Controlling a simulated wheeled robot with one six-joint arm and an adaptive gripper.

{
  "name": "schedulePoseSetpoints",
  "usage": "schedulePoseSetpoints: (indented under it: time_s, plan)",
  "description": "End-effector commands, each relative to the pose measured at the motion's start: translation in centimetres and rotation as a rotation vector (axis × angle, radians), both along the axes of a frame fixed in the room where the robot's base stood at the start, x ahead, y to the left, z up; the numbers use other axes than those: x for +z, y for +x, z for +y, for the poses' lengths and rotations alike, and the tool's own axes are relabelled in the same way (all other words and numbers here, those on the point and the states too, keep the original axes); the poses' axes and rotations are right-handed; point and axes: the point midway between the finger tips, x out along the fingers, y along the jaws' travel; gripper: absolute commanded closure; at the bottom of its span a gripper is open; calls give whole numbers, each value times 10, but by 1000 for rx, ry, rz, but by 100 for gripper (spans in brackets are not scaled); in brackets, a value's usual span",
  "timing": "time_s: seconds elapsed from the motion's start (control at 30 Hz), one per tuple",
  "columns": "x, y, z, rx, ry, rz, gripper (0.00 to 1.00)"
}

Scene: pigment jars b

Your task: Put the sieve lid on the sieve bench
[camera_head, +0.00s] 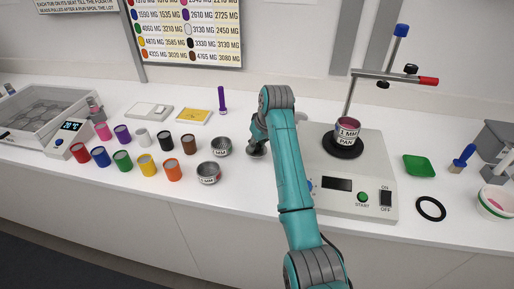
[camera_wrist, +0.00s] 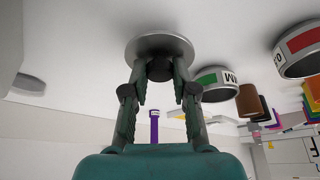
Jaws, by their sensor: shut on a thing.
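My gripper (camera_wrist: 160,78) is shut on the dark knob of the sieve lid, a grey round disc (camera_wrist: 160,46). In the head view the lid (camera_head: 257,154) shows partly behind my arm, close to the white counter; I cannot tell whether it touches. Two grey metal sieves, one at the back (camera_head: 221,147) and one at the front (camera_head: 208,173), stand just left of it. They also show at right in the wrist view, with a green label (camera_wrist: 215,82) and a red label (camera_wrist: 300,52). No part is clearly marked as the sieve bench.
Right of my arm, a white machine (camera_head: 335,206) carries a labelled pan (camera_head: 347,130) beneath a stand rod (camera_head: 350,95). Several coloured jars (camera_head: 148,166) stand left of the sieves. A purple tool (camera_head: 221,100) stands behind. A black ring (camera_head: 431,209) and green tray (camera_head: 419,167) lie right.

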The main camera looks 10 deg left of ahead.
Motion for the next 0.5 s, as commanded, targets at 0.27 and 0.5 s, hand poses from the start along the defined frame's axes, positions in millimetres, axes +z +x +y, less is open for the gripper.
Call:
schedulePoseSetpoints:
  time_s: [0.27, 0.5]
  plan:
    - [-16, 0, 0, 0, 0, 0, 100]
    - [-19, 0, 0, 0, -1, 1, 71]
